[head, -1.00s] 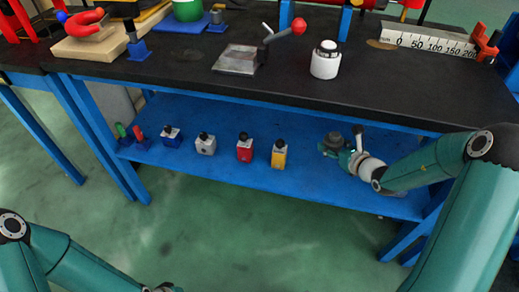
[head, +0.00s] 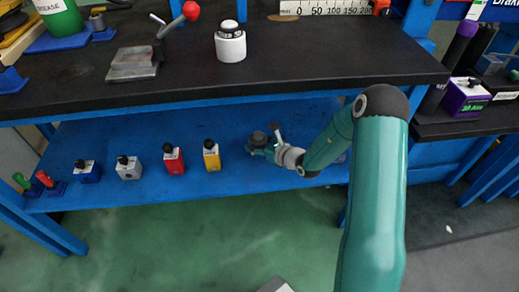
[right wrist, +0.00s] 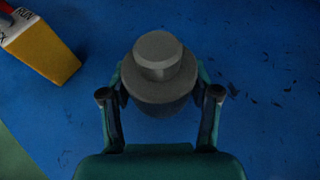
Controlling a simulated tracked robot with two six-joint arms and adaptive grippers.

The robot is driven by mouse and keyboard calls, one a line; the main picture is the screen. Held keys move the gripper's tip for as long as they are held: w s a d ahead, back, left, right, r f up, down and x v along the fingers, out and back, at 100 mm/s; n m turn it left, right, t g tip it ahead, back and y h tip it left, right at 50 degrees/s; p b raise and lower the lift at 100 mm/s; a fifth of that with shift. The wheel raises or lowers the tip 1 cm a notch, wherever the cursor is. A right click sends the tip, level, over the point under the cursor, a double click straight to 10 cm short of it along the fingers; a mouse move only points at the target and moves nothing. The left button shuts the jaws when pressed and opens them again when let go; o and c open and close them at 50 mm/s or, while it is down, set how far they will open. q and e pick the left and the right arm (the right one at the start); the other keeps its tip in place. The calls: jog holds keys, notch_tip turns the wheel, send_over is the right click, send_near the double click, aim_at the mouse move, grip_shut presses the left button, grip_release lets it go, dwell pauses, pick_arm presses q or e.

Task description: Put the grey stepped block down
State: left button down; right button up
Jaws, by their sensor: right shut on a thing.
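The grey stepped block (right wrist: 158,70) is a round, dark grey piece with a narrower top step. My right gripper (right wrist: 160,94) is shut on it, with one finger on each side. In the head view the block (head: 258,139) is at the blue lower shelf (head: 120,138), right of the yellow block. My right gripper (head: 264,148) reaches in from the right there. The block looks upright. I cannot tell whether its base touches the shelf, as the gripper hides part of it. My left gripper is not in view.
A yellow block (head: 211,157), a red block (head: 174,160), a white block (head: 129,169) and a blue block (head: 87,172) stand in a row to the left. The black tabletop (head: 300,60) hangs over the shelf.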

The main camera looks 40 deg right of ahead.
notch_tip(320, 180, down, 2)
jog(key=shift+f, duration=0.1)
jog(key=o, duration=0.8)
jog(key=shift+b, duration=0.3)
jog(key=o, duration=0.5)
